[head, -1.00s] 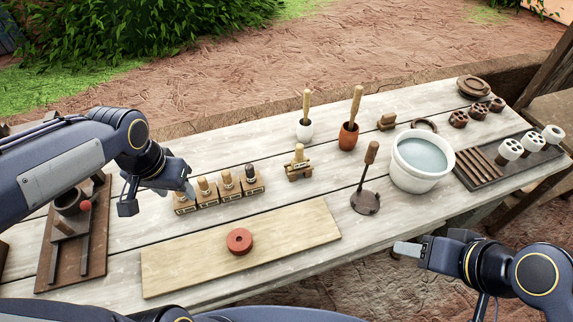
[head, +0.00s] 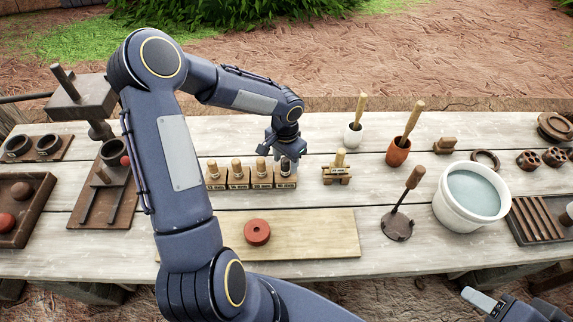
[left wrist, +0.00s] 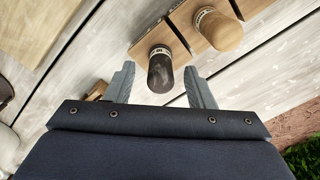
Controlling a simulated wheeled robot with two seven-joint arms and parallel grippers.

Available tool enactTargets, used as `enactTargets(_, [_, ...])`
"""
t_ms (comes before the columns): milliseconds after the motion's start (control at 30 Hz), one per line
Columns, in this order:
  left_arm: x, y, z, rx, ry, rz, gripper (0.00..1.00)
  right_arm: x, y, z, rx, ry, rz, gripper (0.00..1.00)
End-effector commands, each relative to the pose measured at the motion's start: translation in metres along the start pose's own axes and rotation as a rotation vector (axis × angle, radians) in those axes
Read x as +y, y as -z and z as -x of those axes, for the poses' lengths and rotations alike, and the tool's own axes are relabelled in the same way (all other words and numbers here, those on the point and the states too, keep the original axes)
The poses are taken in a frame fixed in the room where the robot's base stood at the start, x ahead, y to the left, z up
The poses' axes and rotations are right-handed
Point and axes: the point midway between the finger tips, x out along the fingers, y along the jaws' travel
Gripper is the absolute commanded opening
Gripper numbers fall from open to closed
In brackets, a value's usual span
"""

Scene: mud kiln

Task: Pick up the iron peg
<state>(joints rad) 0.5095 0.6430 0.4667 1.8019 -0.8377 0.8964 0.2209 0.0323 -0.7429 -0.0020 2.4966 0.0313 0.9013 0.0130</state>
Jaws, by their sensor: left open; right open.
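The iron peg (head: 285,169) is the dark one, upright in the wooden block at the right end of a row of blocks with pale wooden pegs. My left gripper (head: 284,152) is over this end of the row and partly covers the peg in the head view. In the left wrist view the dark peg (left wrist: 160,74) shows between the two spread fingers of the left gripper (left wrist: 159,70), with a gap on each side. My right gripper (head: 481,299) is low at the right, off the table's front edge, open and empty.
Pale pegs (head: 261,165) stand close left of the iron peg. A small wooden stand (head: 337,173) is to its right. A board (head: 325,236) with a red ring (head: 257,232) lies in front. A white bucket (head: 446,209) stands further right.

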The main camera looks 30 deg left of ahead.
Motion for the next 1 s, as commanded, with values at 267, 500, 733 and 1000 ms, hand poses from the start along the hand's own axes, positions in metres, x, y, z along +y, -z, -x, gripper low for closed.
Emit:
enactTargets(267, [0.000,0.000,-0.022,0.000,0.001,0.000,0.49,-0.002,0.002,0.003,0.000,0.000,0.000,0.48])
enactTargets(500, [0.000,0.000,-0.021,0.000,0.001,0.000,0.37,-0.001,0.002,0.003,0.000,0.000,0.000,0.48])
enactTargets(733, [0.000,0.000,-0.021,0.000,0.001,0.000,0.07,-0.001,0.002,0.003,0.000,0.000,0.000,0.48])
enactTargets(1000, [0.000,0.000,-0.021,0.000,0.001,0.000,0.00,-0.001,0.002,0.003,0.000,0.000,0.000,0.48])
